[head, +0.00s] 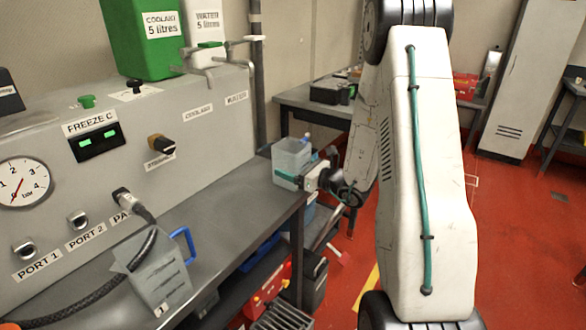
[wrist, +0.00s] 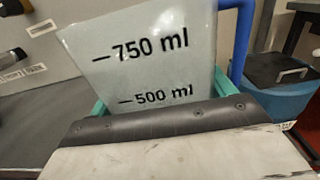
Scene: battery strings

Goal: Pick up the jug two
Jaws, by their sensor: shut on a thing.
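A clear jug (head: 291,158) stands upright at the far right end of the grey bench in the head view. In the wrist view this jug (wrist: 150,50) fills the middle, with 750 ml and 500 ml marks and a blue handle on its right. My gripper (head: 300,178) is shut on the jug, its teal fingers on either side in the wrist view (wrist: 160,98). I cannot tell whether the jug's base touches the bench. A second jug (head: 160,272) with a blue handle is at the bench's near part, under a black hose.
The grey panel (head: 110,190) with gauge, ports and taps rises behind the bench (head: 225,215). A green coolant container (head: 140,40) and a white water container (head: 205,35) stand on top. A blue bin (wrist: 285,100) lies beyond the jug. Red floor is open at right.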

